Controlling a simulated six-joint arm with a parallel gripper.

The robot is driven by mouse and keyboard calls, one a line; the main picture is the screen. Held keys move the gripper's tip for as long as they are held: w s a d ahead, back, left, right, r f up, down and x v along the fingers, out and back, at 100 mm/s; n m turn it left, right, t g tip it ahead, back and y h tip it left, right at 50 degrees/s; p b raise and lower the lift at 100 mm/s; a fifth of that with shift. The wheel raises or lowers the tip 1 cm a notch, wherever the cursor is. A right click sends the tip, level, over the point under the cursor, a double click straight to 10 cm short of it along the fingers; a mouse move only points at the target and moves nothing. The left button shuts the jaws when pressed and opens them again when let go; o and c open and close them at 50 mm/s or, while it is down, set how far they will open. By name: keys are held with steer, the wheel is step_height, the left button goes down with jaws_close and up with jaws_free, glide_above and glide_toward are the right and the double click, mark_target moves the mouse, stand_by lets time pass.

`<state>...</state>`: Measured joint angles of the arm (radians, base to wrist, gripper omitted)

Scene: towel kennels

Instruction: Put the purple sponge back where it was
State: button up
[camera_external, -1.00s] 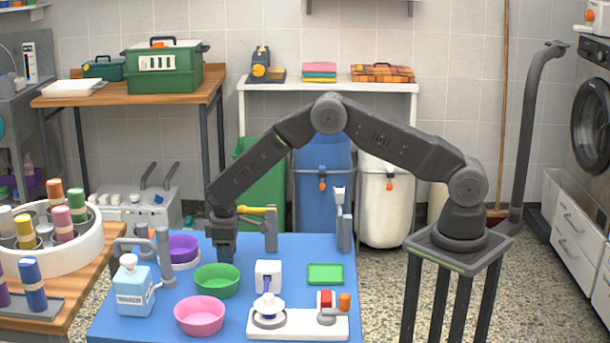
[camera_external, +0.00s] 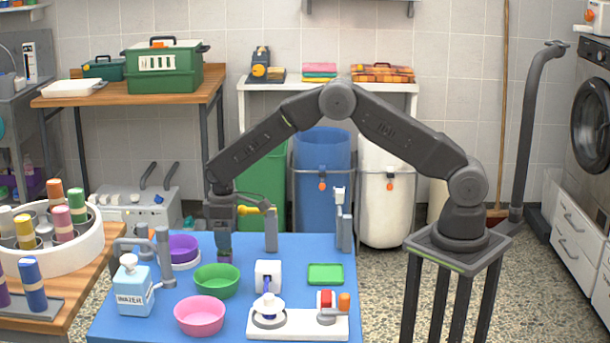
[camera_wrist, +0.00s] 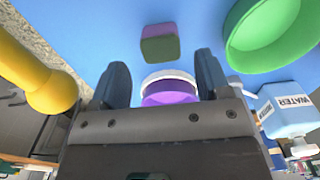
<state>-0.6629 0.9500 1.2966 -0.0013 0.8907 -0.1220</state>
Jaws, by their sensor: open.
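The purple sponge (camera_external: 224,242), a small block with a purple part and a dull green part, stands on the blue table just right of the purple bowl. It also shows in the wrist view (camera_wrist: 160,43), beyond my fingertips and apart from them. My gripper (camera_external: 222,229) points down right above the sponge. In the wrist view its two fingers (camera_wrist: 162,65) are spread with nothing between them.
The purple bowl (camera_external: 183,246), green bowl (camera_external: 217,281) and pink bowl (camera_external: 200,316) are close by. A water bottle (camera_external: 134,286) stands at left. A stand with a yellow piece (camera_external: 257,210) is just right of my gripper. A green tray (camera_external: 325,274) lies further right.

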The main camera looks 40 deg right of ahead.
steer(key=d+r+m+t, duration=0.1)
steer(key=d+r, duration=0.4)
steer(key=r, duration=0.3)
steer(key=d+r+m, duration=0.1)
steer(key=d+r, duration=0.3)
steer(key=r, duration=0.5)
steer(key=s+d+r+m+t+y, duration=0.1)
steer(key=s+d+r, duration=0.25)
steer(key=d, duration=0.25)
steer(key=s+d+r+m+t, duration=0.1)
steer(key=s+d+r, duration=0.25)
steer(key=d, duration=0.25)
steer(key=s+d+r+m+t, duration=0.1)
steer(key=s+d+m, duration=0.1)
steer(key=s+d, duration=0.4)
steer(key=s+d+r+m+t+h, duration=0.1)
steer(key=s+d+m, duration=0.2)
steer(key=s+d, duration=0.4)
steer(key=s, duration=0.5)
steer(key=shift+s+d+t, duration=0.3)
steer(key=shift+c, duration=0.3)
